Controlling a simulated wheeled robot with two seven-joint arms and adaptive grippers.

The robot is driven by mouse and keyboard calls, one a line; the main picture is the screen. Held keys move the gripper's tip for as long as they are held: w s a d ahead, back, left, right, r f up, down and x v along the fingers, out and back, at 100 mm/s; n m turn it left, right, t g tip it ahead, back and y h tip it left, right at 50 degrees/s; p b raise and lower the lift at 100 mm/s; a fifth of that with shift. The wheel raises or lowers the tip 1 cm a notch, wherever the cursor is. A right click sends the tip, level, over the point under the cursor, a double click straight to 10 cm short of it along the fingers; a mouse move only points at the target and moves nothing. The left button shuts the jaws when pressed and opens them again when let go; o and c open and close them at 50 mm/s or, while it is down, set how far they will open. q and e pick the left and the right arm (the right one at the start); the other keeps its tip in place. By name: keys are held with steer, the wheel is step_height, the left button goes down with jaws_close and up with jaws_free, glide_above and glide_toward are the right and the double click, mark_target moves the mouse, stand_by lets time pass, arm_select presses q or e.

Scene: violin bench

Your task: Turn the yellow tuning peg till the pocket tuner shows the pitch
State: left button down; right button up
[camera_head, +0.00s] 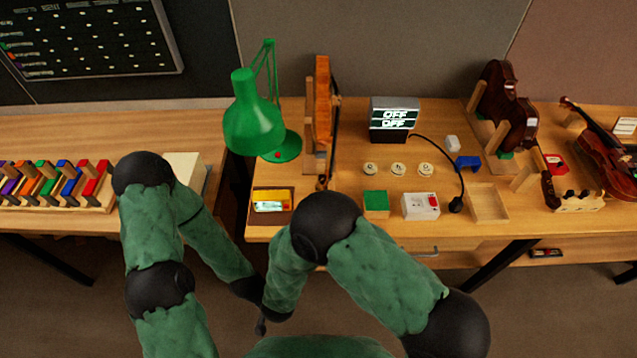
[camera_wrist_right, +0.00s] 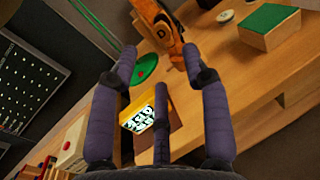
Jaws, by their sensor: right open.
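The orange violin (camera_head: 322,100) stands upright in a wooden stand at the bench's back. I cannot pick out the yellow tuning peg in either view. A yellow device with a lit screen (camera_head: 271,200), likely the pocket tuner, lies at the front left; it also shows in the right wrist view (camera_wrist_right: 140,118), its reading too small to read. My right gripper (camera_wrist_right: 158,62) is open and empty, short of the bench. My left gripper (camera_head: 250,290) is low before the bench, its fingers unclear.
A green lamp (camera_head: 254,125) stands left of the violin. A box with an "OFF" display (camera_head: 394,118) and cable, a green-topped block (camera_head: 376,203), a white box (camera_head: 420,206) and an empty tray (camera_head: 487,203) lie right. Darker violins stand far right. A gap separates the two benches.

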steer(key=x, duration=1)
steer(key=shift+w+f, duration=0.1)
steer(key=shift+w, duration=0.15)
